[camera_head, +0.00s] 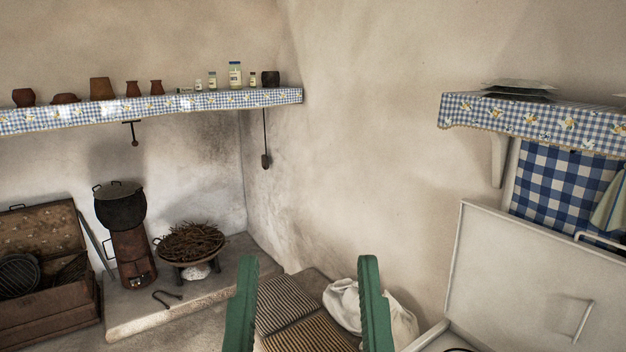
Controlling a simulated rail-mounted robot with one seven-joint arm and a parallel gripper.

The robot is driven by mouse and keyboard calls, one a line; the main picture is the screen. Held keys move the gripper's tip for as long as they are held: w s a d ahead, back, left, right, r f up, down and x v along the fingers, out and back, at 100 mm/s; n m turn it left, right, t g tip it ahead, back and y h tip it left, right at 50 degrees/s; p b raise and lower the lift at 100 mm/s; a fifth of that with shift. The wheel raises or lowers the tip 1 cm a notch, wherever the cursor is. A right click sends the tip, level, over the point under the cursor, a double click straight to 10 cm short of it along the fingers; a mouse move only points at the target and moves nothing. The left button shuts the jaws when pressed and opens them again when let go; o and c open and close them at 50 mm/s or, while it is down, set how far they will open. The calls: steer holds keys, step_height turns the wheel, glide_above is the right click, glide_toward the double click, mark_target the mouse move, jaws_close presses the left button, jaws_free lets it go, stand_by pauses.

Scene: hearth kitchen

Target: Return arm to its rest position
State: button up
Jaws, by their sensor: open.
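The view takes in a kitchen corner with a hearth, shelves and a white cabinet.
A black pot (120,210) and a twig-filled pan (190,243) stand left. A raised white lid (530,280) is right. Wall shelves (60,119) hold jars.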

step_height(320, 180, up, 4)
steer(key=shift+r+p, duration=0.1)
steer(key=shift+p, duration=0.7)
